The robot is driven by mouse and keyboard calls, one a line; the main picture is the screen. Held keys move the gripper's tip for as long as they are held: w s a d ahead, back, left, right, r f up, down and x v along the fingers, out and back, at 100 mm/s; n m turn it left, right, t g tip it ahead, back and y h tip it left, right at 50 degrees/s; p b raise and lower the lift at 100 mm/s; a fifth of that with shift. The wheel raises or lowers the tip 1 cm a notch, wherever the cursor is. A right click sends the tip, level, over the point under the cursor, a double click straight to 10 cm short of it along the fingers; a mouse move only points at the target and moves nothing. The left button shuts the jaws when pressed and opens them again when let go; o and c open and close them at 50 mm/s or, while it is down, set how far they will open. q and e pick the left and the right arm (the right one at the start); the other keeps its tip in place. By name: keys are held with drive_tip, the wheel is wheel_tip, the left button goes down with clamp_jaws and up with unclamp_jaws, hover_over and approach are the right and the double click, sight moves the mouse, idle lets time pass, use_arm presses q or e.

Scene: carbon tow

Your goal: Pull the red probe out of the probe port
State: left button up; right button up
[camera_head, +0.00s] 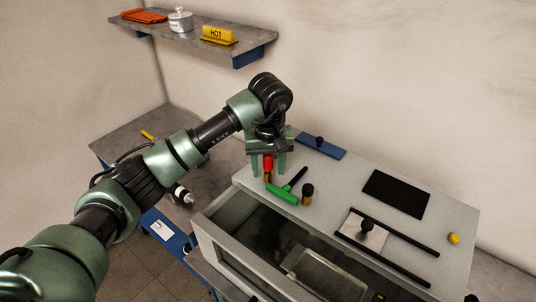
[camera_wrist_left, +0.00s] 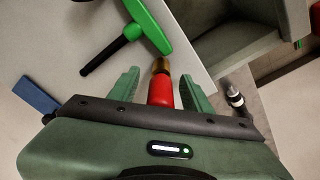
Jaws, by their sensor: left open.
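The red probe (camera_head: 268,162) stands on top of the grey box, with a brass fitting at its lower end, likely the probe port (camera_head: 268,177). In the left wrist view the red probe (camera_wrist_left: 160,92) lies between the two fingers, with the brass part (camera_wrist_left: 160,66) beyond it. My left gripper (camera_head: 268,170) is open around the probe, pointing down. In the left wrist view the gripper (camera_wrist_left: 158,88) shows gaps between each finger and the probe. How deep the probe sits in the port is hidden. My right gripper is not in view.
A green T-handled tool (camera_head: 282,194) lies close beside the port, with a dark brass-based knob (camera_head: 307,190) to its right. The grey box (camera_head: 340,180) has an open front bay. A blue plate (camera_head: 320,147) lies behind. A shelf (camera_head: 180,35) hangs above.

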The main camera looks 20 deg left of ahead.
use_arm(q)
drive_tip(key=shift+f, duration=0.25)
clamp_jaws()
drive_tip(key=shift+r, duration=0.15)
drive_tip(key=shift+r+p, duration=1.05)
drive_tip(key=shift+r, duration=1.25)
